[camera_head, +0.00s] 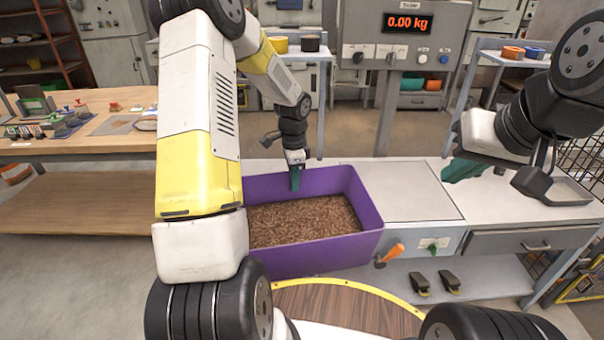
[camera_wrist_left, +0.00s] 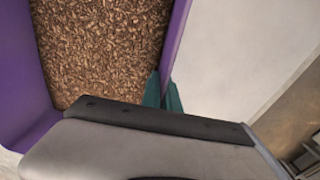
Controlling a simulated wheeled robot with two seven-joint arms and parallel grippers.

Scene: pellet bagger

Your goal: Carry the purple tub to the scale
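The purple tub (camera_head: 369,203), filled with brown pellets, stands on the white bench, left of the scale's flat grey plate (camera_head: 405,192). The scale's display (camera_head: 408,22) reads 0.00 kg. My left gripper (camera_head: 295,178) is at the tub's far wall, pointing down. In the left wrist view, its teal fingers (camera_wrist_left: 163,92) lie on either side of the tub's wall (camera_wrist_left: 177,45), close against it, and look shut on it. My right gripper (camera_head: 464,170) is over the bench right of the plate; its fingers are partly hidden by the wrist, so its opening is unclear.
An orange-handled lever (camera_head: 390,255) and a green knob (camera_head: 432,245) are on the bench front below the plate. A drawer (camera_head: 525,241) is to the right. A wooden table (camera_head: 110,100) with tools stands at left. The scale plate is clear.

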